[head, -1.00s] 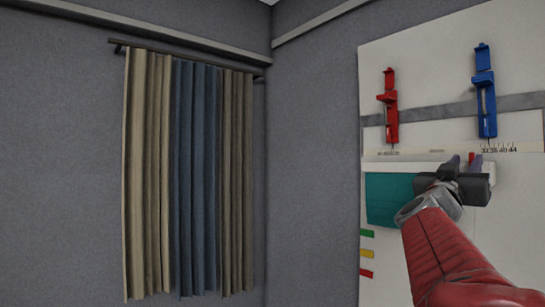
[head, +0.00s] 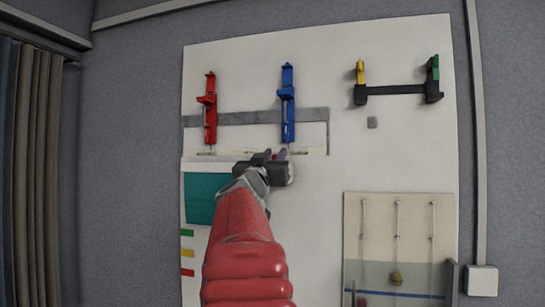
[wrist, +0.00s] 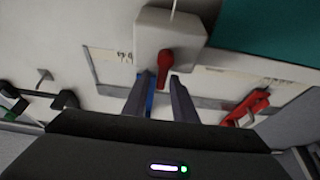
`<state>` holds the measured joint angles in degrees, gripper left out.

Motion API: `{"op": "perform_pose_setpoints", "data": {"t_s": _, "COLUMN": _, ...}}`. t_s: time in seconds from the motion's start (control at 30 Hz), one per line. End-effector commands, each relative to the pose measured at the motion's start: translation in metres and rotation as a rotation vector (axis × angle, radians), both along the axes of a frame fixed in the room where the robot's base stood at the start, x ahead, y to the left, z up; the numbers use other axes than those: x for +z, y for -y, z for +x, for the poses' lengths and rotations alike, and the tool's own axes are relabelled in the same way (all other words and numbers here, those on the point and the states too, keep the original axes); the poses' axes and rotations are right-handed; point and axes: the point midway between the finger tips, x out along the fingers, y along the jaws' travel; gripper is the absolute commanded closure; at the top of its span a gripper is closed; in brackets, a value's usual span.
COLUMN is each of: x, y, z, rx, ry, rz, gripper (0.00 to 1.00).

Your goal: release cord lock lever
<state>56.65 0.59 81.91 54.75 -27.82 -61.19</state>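The cord lock shows in the wrist view as a white block (wrist: 169,30) with a red lever (wrist: 168,65) on its face and a thin cord at its upper edge. My gripper (wrist: 162,84) is open, with its two bluish fingers pointing at the lever. The lever's lower end lies in line with the gap; I cannot tell whether the fingers touch it. In the head view my gripper (head: 276,154) is in front of the white board, just below the blue slider fixture (head: 288,105). The lever is hidden behind it there. The teal blind (head: 201,198) hangs to its left.
A red slider fixture (head: 210,112) is on the board's upper left. A black bar with yellow and green ends (head: 397,90) is at upper right. A framed panel with several rods (head: 352,232) is at lower right. Curtains (head: 38,170) hang at far left.

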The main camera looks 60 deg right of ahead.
Motion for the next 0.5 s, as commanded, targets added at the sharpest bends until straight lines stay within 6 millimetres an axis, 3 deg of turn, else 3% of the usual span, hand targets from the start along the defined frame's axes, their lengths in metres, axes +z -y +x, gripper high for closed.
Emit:
{"op": "perform_pose_setpoints", "data": {"t_s": 0.33, "x": 0.0, "y": -0.0001, "z": 0.0007, "rx": 0.001, "ry": 0.0, "rz": 0.0, "gripper": 1.0}}
{"op": "perform_pose_setpoints", "data": {"t_s": 0.5, "x": 0.0, "y": -0.0002, "z": 0.0009, "rx": 0.001, "ry": 0.0, "rz": 0.0, "gripper": 1.0}}
